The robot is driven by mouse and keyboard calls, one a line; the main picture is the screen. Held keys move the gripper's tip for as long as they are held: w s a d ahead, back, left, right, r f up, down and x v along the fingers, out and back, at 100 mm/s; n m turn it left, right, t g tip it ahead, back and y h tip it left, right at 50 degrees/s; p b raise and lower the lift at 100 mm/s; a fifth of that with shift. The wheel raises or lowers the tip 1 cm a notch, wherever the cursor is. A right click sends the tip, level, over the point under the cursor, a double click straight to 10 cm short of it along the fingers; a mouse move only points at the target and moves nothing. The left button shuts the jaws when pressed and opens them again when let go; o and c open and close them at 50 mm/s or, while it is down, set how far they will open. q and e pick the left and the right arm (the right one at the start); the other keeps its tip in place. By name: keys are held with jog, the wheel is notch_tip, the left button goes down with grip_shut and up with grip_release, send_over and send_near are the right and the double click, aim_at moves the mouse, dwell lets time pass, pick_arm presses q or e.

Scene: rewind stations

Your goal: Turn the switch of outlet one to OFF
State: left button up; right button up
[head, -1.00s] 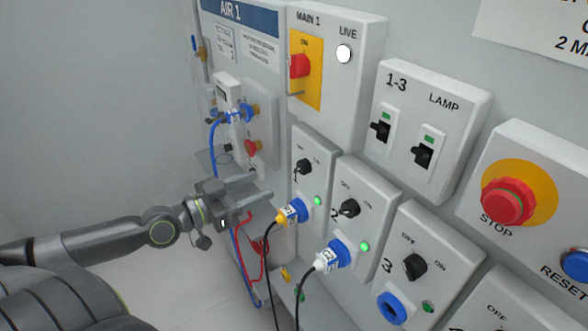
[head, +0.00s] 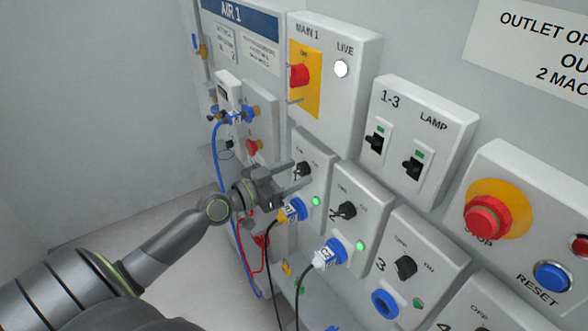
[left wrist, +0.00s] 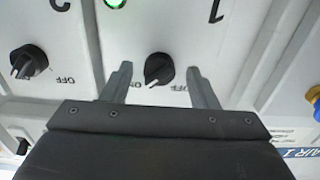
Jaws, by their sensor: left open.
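The outlet one switch (head: 303,169) is a black knob on a grey panel, partly covered by my left gripper in the head view. In the left wrist view, where the picture is upside down, this knob (left wrist: 158,69) sits between my two fingers. Its white mark points down and left, toward the ON side. The lamp of outlet one (head: 316,201) glows green. My left gripper (head: 296,177) is open, its fingers spread on either side of the knob; whether they touch it I cannot tell. My right gripper is not in view.
A blue plug with a yellow collar (head: 293,210) is in outlet one, just below the gripper. The outlet two switch (head: 343,211) and its white-blue plug (head: 330,252) are to the right. The red main switch (head: 299,75) is above. Cables hang below.

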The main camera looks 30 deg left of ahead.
pick_arm(q)
jog(key=shift+w+d, duration=0.1)
jog(key=shift+w, duration=0.15)
jog(key=shift+c, duration=0.3)
jog(key=c, duration=0.9)
